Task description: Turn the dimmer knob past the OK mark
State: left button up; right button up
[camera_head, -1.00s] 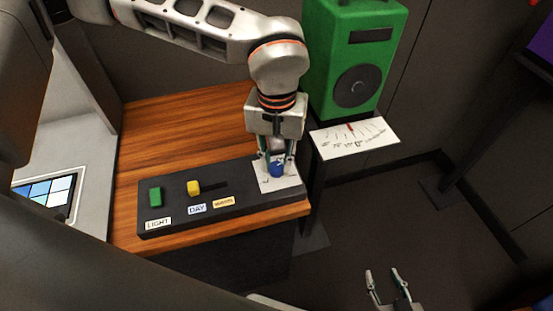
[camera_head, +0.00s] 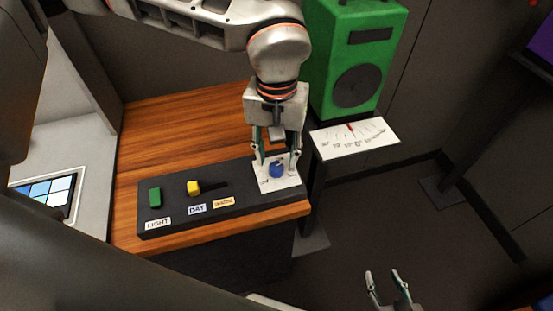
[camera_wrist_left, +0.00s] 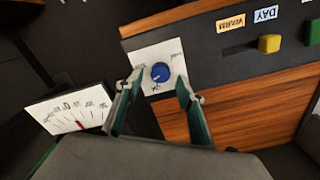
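The blue dimmer knob (camera_head: 277,170) sits on a white marked plate (camera_head: 291,182) at the right end of the dark control panel (camera_head: 232,206). In the left wrist view the knob (camera_wrist_left: 160,73) shows a light pointer mark toward its lower left. The small print on the plate is too small to read. My left gripper (camera_head: 276,163) is open, its fingers apart on either side of the knob and seemingly clear of it; it also shows in the left wrist view (camera_wrist_left: 158,84). My right gripper (camera_head: 388,276) is open and empty at the bottom right.
The panel also holds a green switch (camera_head: 155,197) and a yellow slider (camera_head: 193,188), with LIGHT, DAY and WARM labels. A dial card with a red needle (camera_head: 350,128) lies by a green speaker (camera_head: 355,60). The wooden top (camera_head: 180,135) behind the panel is clear.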

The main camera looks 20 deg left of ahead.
aim_at(276, 166)
pick_arm(q)
notch_tip(276, 166, up, 10)
dwell(0.4)
jog(key=shift+s+f, duration=0.1)
jog(key=shift+s, duration=0.05)
